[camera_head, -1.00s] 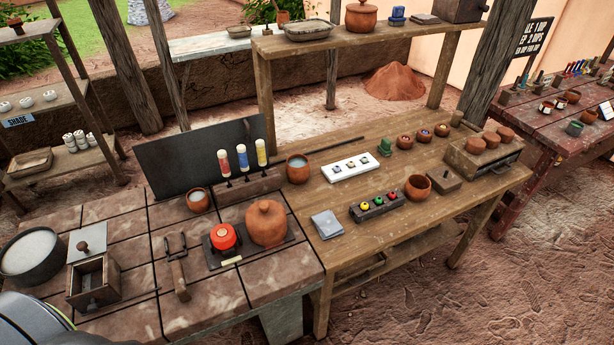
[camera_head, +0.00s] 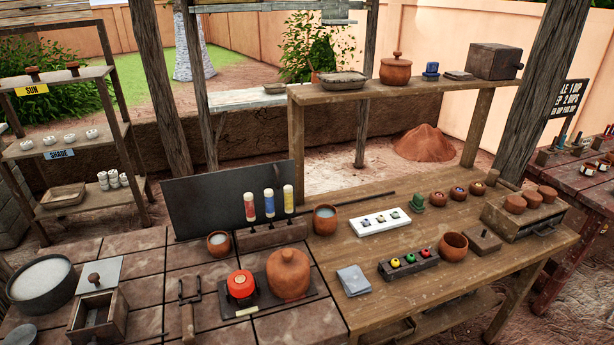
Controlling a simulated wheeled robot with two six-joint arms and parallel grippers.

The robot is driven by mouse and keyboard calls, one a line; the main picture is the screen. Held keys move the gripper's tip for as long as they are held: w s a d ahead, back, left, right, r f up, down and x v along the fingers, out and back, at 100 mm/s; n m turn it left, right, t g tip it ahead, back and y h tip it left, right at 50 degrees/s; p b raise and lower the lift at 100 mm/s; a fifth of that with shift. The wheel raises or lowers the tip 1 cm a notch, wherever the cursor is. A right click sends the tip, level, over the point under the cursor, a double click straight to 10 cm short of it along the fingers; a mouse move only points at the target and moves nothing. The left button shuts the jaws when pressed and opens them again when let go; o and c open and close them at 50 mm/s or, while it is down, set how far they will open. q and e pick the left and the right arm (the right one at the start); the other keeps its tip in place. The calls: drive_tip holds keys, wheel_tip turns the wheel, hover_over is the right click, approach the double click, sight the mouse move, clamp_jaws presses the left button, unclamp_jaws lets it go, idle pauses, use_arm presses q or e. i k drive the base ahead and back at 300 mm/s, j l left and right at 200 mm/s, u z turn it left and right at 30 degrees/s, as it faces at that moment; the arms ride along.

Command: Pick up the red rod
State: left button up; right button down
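A red rod (camera_head: 249,207) with pale ends stands upright in a dark wooden rack (camera_head: 272,236) on the tiled counter, in front of a dark upright panel. A blue rod (camera_head: 269,204) and a yellow rod (camera_head: 288,199) stand to its right in the same rack. The red rod is the leftmost of the three, and its lower end is at the rack. Neither of my grippers shows in the head view, so nothing is seen touching the rod.
A cup of pale liquid (camera_head: 219,243) stands left of the rack and another (camera_head: 325,219) to its right. A red round object (camera_head: 240,284) and a lidded clay pot (camera_head: 289,274) stand in front. The dark panel (camera_head: 212,188) rises behind; a shelf (camera_head: 430,85) stands behind the wooden table.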

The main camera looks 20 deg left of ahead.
sight(248, 197)
drive_tip(key=u, duration=1.2)
